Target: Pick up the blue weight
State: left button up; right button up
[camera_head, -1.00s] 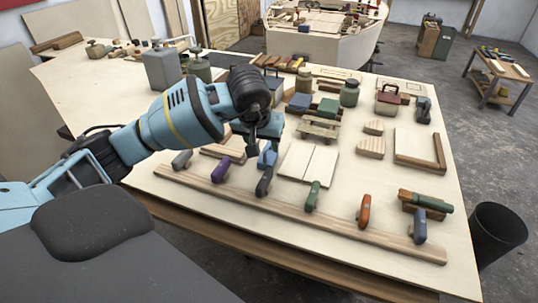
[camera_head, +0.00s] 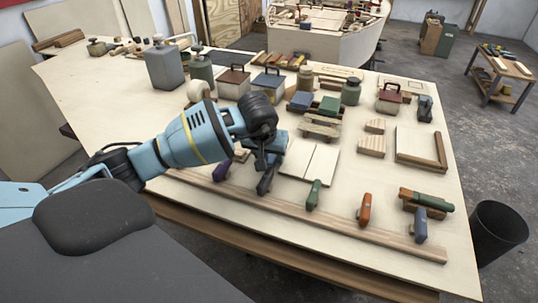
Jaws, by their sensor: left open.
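A block with a blue top and a dark handle (camera_head: 268,82), which looks like the blue weight, stands upright at the back middle of the workbench. A similar block with a brown-red top (camera_head: 233,84) stands just left of it. My left gripper (camera_head: 268,166) is low over the front part of the bench, well nearer to me than the blue-topped block and apart from it. Its jaws are open, partly hidden by the wrist, close to a dark blue clamp (camera_head: 266,184) on the long wooden strip. My right gripper is out of view.
A red-topped block (camera_head: 389,98) stands right. Green (camera_head: 313,194) and orange (camera_head: 364,209) clamps stand on the strip. The left of the bench is mostly clear.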

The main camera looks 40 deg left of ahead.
pick_arm(q)
grip_shut()
jog(key=shift+r, duration=0.1)
jog(key=shift+w, duration=0.1)
notch_tip(320, 180, up, 10)
dwell(0.5)
